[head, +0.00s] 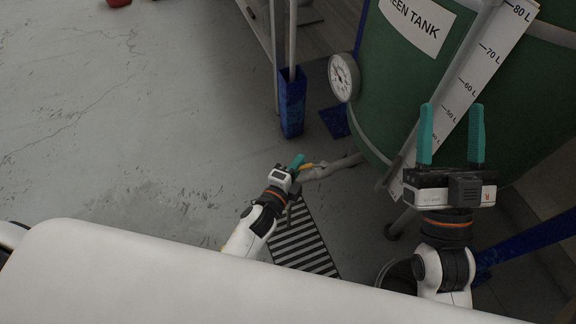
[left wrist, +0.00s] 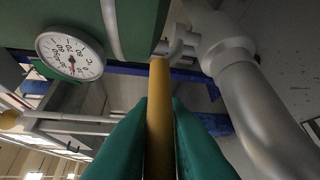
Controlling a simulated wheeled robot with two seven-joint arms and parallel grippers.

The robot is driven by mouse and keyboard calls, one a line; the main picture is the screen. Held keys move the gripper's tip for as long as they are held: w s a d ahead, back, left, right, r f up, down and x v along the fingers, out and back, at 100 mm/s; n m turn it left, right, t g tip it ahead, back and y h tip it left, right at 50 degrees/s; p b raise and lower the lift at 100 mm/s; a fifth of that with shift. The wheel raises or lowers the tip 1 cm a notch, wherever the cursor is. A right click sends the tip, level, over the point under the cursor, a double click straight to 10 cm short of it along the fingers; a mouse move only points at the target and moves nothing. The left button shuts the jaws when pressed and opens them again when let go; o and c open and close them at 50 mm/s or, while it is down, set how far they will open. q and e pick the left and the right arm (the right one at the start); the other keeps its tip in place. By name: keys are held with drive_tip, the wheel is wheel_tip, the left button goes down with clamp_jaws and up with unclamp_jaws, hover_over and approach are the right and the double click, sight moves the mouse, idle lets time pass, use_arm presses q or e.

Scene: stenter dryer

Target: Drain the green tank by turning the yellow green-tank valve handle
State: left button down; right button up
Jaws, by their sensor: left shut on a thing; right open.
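The green tank (head: 400,75) stands at the upper right in the head view, with a white label and a white level scale (head: 475,85). A grey pipe (head: 340,165) comes out low on its left side. My left gripper (head: 296,162) is at this pipe, shut on the yellow valve handle (head: 307,166). In the left wrist view the yellow handle (left wrist: 160,115) runs between the teal fingers, beside the grey pipe (left wrist: 255,100). My right gripper (head: 451,135) is open and empty, in front of the tank. The fingers hide part of the handle.
A round dial gauge (head: 343,77) sits on the tank's left side. A blue post foot (head: 291,102) stands left of the tank. A striped floor grate (head: 305,240) lies below my left gripper. The grey floor (head: 130,140) at left is clear.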

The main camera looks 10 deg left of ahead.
use_arm(q)
drive_tip(key=shift+f, duration=0.1)
use_arm(e)
drive_tip(key=shift+s+a+r+y, duration=0.1)
drive_tip(key=shift+r+y, duration=0.05)
drive_tip(key=shift+y, duration=0.15)
use_arm(q)
drive_tip(key=c, duration=1.4)
unclamp_jaws()
drive_tip(key=shift+c, duration=0.2)
drive_tip(key=shift+s, duration=0.1)
